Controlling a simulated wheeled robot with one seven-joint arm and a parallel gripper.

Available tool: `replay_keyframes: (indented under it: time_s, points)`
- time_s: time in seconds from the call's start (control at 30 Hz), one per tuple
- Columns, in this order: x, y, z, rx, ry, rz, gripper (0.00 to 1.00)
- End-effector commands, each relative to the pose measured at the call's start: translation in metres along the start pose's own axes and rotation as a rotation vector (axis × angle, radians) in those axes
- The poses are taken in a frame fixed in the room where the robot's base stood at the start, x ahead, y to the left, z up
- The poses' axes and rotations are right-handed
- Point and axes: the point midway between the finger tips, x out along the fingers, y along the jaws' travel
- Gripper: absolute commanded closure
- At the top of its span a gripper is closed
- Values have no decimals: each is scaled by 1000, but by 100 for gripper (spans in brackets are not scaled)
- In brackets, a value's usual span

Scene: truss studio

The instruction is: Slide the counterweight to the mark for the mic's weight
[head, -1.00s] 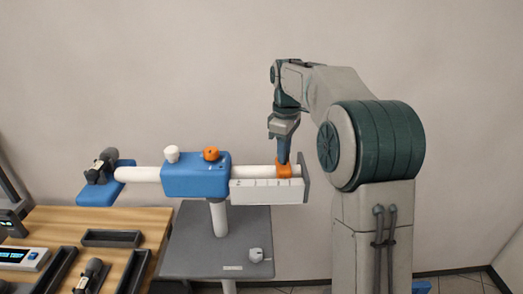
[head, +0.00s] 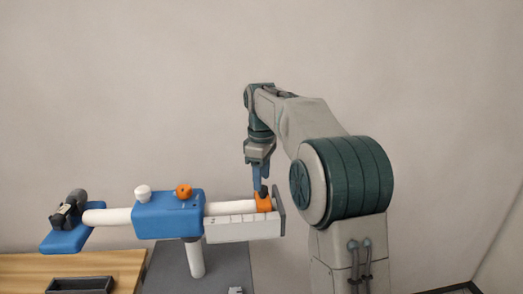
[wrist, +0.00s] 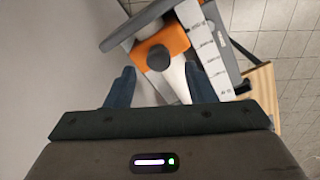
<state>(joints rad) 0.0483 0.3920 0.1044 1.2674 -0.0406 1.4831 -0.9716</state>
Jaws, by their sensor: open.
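The orange counterweight (head: 263,203) sits around the white beam (head: 232,208) near its right end, close to the grey end plate (head: 279,211). A dark knob on its top shows in the wrist view (wrist: 158,58). A white scale strip (head: 243,228) with marks runs along the beam's near side. The dark mic (head: 68,209) lies on the blue cradle (head: 66,240) at the beam's left end. My gripper (head: 261,192) points down over the counterweight. In the wrist view its blue fingers (wrist: 160,88) are apart, with the counterweight beyond and between them.
A blue housing (head: 168,216) with a white knob (head: 142,192) and an orange knob (head: 184,191) stands mid-beam on a white post (head: 195,259). A grey table (head: 165,270) and a wooden table (head: 110,262) with a dark tray (head: 80,285) lie below.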

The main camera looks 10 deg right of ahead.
Motion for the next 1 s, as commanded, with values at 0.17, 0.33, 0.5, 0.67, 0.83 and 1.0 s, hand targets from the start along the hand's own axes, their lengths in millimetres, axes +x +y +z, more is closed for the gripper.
replay_keyframes:
  time_s: [0.17, 0.33, 0.5, 0.67, 0.83, 1.0]
  points:
    - [-37, 1, -1, -1, 2, 3, 51]
    - [-70, 0, -1, -1, 2, 2, 51]
    - [-94, 0, -1, -1, 1, 2, 51]
    - [-106, 0, -1, -1, 0, 1, 51]
    - [-110, 0, -1, -1, 0, 0, 51]
    - [-110, 0, -1, -1, 0, 0, 51]
